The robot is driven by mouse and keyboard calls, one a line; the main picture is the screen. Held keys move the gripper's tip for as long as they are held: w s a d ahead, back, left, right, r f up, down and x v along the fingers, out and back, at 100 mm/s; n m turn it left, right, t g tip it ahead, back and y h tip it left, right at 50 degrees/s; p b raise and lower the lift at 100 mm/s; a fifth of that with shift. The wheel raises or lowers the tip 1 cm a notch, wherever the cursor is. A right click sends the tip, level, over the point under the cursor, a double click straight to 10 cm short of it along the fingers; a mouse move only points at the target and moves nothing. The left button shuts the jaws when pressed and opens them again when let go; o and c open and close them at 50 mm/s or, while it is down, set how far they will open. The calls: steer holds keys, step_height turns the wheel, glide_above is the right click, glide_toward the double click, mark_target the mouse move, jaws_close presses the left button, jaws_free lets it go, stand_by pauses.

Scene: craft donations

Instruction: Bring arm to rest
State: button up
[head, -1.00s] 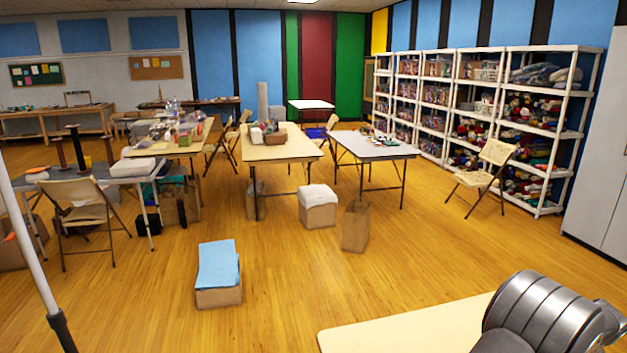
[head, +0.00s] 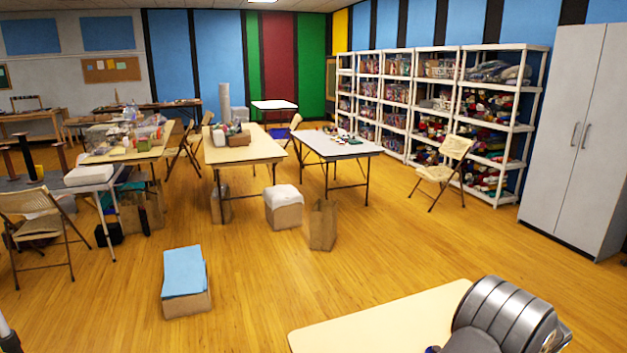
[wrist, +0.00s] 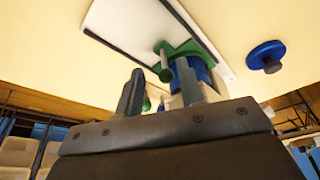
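My gripper (wrist: 160,78) shows in the wrist view with its two grey fingers apart and nothing visible held between them. Beyond the fingers is a cream tabletop with a white, dark-edged board or sheet (wrist: 130,30) on it. A green piece with a peg (wrist: 185,48) and a blue round piece (wrist: 200,70) lie close behind the right finger, which partly hides them. A separate blue disc with a stub (wrist: 267,54) is to the right. In the head view only a grey, ribbed part of my arm (head: 508,312) shows at the lower right; the gripper is out of that picture.
The cream table (head: 370,318) is beside my arm. Open wood floor lies ahead, with a blue-topped box (head: 186,282), a white-topped box (head: 284,207) and a paper bag (head: 322,225). Folding tables, a chair (head: 441,170), shelves (head: 500,117) and a cabinet (head: 566,140) stand farther off.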

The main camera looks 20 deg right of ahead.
steer(key=shift+w, duration=0.1)
steer(key=shift+w+r, duration=0.25)
steer(key=shift+w, duration=0.3)
step_height(320, 180, up, 7)
steer(key=shift+f, duration=0.15)
step_height(320, 180, down, 8)
steer(key=shift+r, duration=0.15)
steer(key=s, duration=1)
steer(key=shift+s+r, duration=0.25)
steer(key=w+r+n+g+y, duration=0.1)
steer(key=w+r+n, duration=0.3)
steer(key=r, duration=0.8)
steer(key=shift+w+d+n+g, duration=0.15)
steer(key=shift+w+n+g, duration=0.25)
steer(key=shift+g, duration=0.2)
